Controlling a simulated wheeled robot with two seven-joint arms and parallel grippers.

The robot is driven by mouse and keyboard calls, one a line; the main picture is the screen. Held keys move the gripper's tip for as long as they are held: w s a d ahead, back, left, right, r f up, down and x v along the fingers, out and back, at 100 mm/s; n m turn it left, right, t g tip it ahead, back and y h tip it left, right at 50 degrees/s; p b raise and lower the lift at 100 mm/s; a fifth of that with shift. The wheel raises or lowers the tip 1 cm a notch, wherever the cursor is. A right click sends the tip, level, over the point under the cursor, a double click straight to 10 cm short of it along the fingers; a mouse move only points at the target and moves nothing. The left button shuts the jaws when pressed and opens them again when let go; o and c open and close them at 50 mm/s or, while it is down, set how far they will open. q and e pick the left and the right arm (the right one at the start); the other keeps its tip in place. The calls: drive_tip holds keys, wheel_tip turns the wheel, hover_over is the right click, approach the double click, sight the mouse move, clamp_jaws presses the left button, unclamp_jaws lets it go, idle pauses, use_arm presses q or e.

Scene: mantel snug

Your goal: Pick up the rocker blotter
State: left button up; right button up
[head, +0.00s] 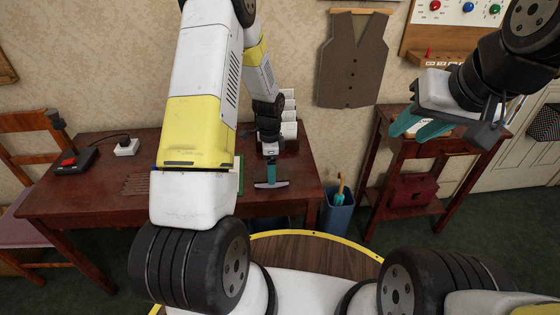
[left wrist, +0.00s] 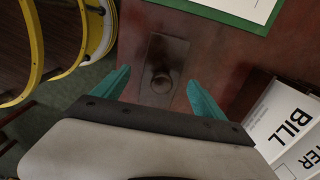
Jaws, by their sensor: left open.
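The rocker blotter (left wrist: 162,78) shows in the left wrist view as a dark oblong with a round knob on top, lying on the reddish-brown desk. In the head view it is a thin, pale-edged curved shape (head: 280,184) near the desk's right front part. My left gripper (head: 271,173) is over it, pointing down. In the left wrist view the teal fingers of that gripper (left wrist: 160,88) are wide apart, one on each side of the blotter, with nothing gripped. My right gripper (head: 420,128) is open and empty, in the air in front of the side table.
The desk (head: 80,195) also carries a black-and-red device (head: 75,160), a white box (head: 126,147), a green-edged pad (left wrist: 225,12) and upright letters (left wrist: 285,118) close to the left gripper. A blue bin (head: 338,215) stands right of the desk, before the side table (head: 440,180).

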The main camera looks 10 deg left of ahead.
use_arm(q)
wheel_tip(320, 180, down, 4)
drive_tip(key=shift+w, duration=0.15)
drive_tip(key=c, duration=1.7)
drive_tip(key=shift+r, duration=0.1)
drive_tip(key=shift+r, duration=0.75)
wheel_tip(320, 180, up, 2)
drive_tip(key=shift+r, duration=0.15)
drive_tip(key=s+d, duration=0.2)
drive_tip(key=s, duration=0.2)
drive_tip(key=s+d, duration=0.2)
drive_tip(key=s, duration=0.3)
drive_tip(key=s+d+r, duration=0.1)
drive_tip(key=s+d, duration=0.2)
drive_tip(key=s, duration=0.2)
drive_tip(key=shift+s, duration=0.2)
